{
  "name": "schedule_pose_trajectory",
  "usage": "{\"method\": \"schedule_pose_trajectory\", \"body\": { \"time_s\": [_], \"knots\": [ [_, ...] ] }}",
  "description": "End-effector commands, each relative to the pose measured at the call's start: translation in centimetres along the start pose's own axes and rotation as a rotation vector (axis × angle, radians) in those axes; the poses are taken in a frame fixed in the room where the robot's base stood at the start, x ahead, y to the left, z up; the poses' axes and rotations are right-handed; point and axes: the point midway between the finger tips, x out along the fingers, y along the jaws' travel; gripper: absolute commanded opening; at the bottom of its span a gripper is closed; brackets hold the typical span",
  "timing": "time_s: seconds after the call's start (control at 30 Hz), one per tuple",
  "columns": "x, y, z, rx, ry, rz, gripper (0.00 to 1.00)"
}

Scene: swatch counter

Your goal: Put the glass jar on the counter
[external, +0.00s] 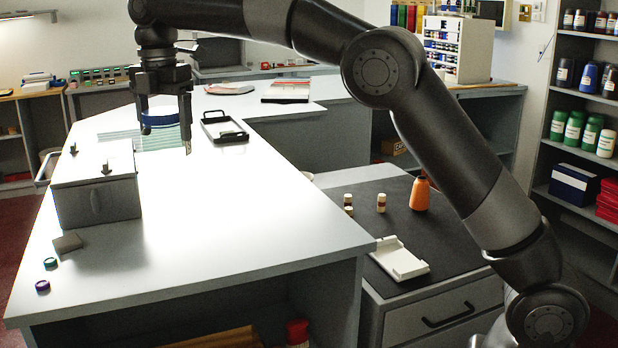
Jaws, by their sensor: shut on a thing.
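My gripper (164,130) points down over the far left part of the white counter (240,220). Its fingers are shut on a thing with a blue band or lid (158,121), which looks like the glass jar. The jar's clear body is hard to make out against the bright counter and the pale green striped patch behind it. I cannot tell whether its bottom touches the counter or hangs just above it.
A grey lidded box (96,200) stands at the counter's left edge. A black tray (225,128) lies right of my gripper. A grey block (67,243) and two small caps, green (50,262) and purple (42,286), lie front left. The counter's middle is clear.

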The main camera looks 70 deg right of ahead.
Motion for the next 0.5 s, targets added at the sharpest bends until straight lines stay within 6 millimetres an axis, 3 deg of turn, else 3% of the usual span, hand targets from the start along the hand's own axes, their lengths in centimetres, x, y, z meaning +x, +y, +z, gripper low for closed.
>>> {"method": "schedule_pose_trajectory", "body": {
  "time_s": [0.07, 0.5],
  "knots": [
    [0.0, 0.1, -1.6, -0.034, 0.001, 0.001, 0.45],
    [4.7, 0.1, -1.1, -0.023, 0.002, 0.000, 0.45]
  ]
}}
